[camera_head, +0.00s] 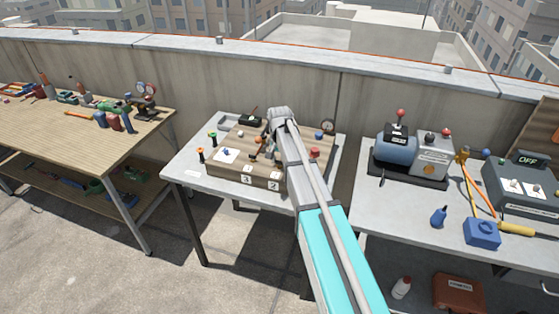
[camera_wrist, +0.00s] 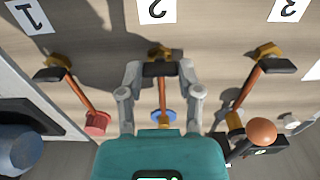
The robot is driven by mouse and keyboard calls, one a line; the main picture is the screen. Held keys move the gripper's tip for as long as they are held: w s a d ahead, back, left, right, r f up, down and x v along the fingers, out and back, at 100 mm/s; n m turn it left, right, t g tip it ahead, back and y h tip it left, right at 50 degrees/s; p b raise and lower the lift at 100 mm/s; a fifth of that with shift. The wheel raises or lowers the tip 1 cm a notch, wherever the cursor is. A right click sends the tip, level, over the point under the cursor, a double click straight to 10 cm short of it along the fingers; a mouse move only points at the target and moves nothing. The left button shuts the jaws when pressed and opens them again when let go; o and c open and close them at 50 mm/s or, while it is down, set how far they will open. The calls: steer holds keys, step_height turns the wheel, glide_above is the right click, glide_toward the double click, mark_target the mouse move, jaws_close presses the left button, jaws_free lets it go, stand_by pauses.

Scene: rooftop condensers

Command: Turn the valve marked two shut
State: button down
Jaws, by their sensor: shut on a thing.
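In the wrist view, three valves with brass bodies and black handles sit on copper pipes beside number cards. The card marked two (camera_wrist: 157,10) is at top centre, upside down. Its valve (camera_wrist: 160,52) is just below it, with a copper pipe running down to a blue knob (camera_wrist: 163,117). My gripper (camera_wrist: 160,72) is shut on that valve's black handle, one finger at each side. Valve one (camera_wrist: 54,64) is at left and valve three (camera_wrist: 266,52) at right. In the head view my gripper (camera_head: 282,114) is over the wooden valve board (camera_head: 220,170), and my arm hides part of it.
Card one (camera_wrist: 34,16) and card three (camera_wrist: 290,8) flank card two. A red knob (camera_wrist: 97,122) and an orange ball (camera_wrist: 262,132) are close beside my fingers. A tool-covered workbench (camera_head: 80,130) stands left; a grey table with a blue pump (camera_head: 396,150) stands right.

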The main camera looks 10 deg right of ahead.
stand_by(0.4)
steer(key=shift+c, duration=1.4)
jaws_free()
steer(key=shift+n, duration=0.4)
